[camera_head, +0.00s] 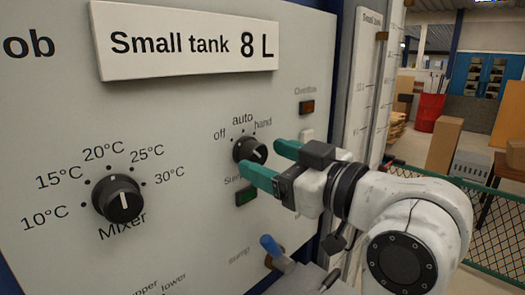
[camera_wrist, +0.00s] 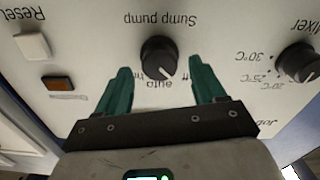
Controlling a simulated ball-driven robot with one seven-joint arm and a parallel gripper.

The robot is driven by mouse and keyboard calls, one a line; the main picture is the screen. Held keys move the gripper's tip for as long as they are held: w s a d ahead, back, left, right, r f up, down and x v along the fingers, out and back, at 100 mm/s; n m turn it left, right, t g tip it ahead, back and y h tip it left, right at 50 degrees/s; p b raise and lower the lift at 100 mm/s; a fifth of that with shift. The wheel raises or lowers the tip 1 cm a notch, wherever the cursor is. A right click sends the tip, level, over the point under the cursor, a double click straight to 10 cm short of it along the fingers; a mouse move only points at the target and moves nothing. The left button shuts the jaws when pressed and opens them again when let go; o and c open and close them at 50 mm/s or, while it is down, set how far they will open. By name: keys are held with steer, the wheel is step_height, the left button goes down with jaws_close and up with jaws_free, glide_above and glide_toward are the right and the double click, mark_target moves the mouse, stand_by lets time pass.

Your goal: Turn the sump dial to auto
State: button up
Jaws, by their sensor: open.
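The sump dial (camera_head: 248,150) is a round black knob on the pale panel, with off, auto and hand printed above it. In the wrist view the panel is upside down and the sump dial (camera_wrist: 158,57) shows under the label "Sump pump". My gripper (camera_head: 260,157) is open, with green fingers reaching to either side of the dial. In the wrist view my gripper (camera_wrist: 160,64) has the knob between its fingertips, with gaps on both sides.
The black mixer dial (camera_head: 118,199) is left of the sump dial. A green lamp (camera_head: 246,197) is just below the sump dial. An orange lamp (camera_head: 307,107) and a white button (camera_head: 306,135) are to the right. A blue-handled lever (camera_head: 271,246) sticks out below.

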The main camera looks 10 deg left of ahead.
steer(key=shift+x, duration=1.1)
steer(key=shift+c, duration=0.4)
steer(key=c, duration=1)
steer(key=shift+p, duration=0.35)
steer(key=m+p, duration=0.3)
steer(key=m, duration=0.1)
steer(key=shift+r, duration=0.2)
steer(key=m+p, duration=0.3)
steer(key=m, duration=0.1)
steer(key=shift+w+f+m, duration=0.1)
steer(key=shift+f+m, duration=0.05)
steer(key=shift+m, duration=0.15)
steer(key=shift+p, duration=0.3)
steer(key=shift+d, duration=0.1)
